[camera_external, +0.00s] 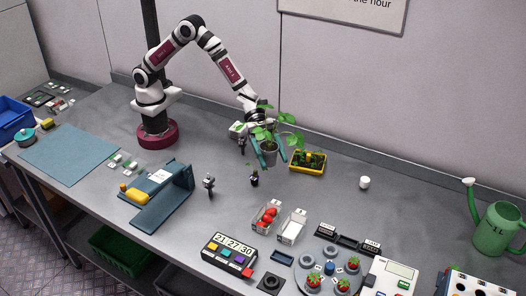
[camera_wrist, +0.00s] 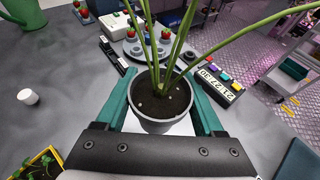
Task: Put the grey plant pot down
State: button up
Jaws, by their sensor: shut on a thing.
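The grey plant pot (camera_external: 268,155) holds dark soil and a green leafy plant. My gripper (camera_external: 268,150) is shut on the pot, with one teal finger on each side of it. In the wrist view the pot (camera_wrist: 162,120) sits between the two teal fingers of my gripper (camera_wrist: 162,107), and green stems rise from the soil. The pot looks upright. I cannot tell whether its base touches the table or hangs just above it.
A yellow tray (camera_external: 307,171) of small plants stands close to the right of the pot. A white jar (camera_external: 364,182) stands further right. A small dark item (camera_external: 254,179) stands in front. Bare table (camera_external: 330,205) lies between.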

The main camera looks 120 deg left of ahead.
jog(key=s+a+m+g+h, duration=0.2)
jog(key=s+m+g, duration=0.1)
jog(key=s, duration=1.1)
jog(key=s+a+m+g+h, duration=0.1)
jog(key=s+m+g+h, duration=0.2)
jog(key=s, duration=1.2)
jog(key=shift+m+y, duration=0.3)
jog(key=shift+m, duration=0.1)
jog(key=f, duration=1.4)
jog(key=shift+w+f, duration=0.15)
jog(key=shift+w, duration=0.1)
jog(key=shift+f, duration=0.35)
jog(key=shift+g, duration=0.3)
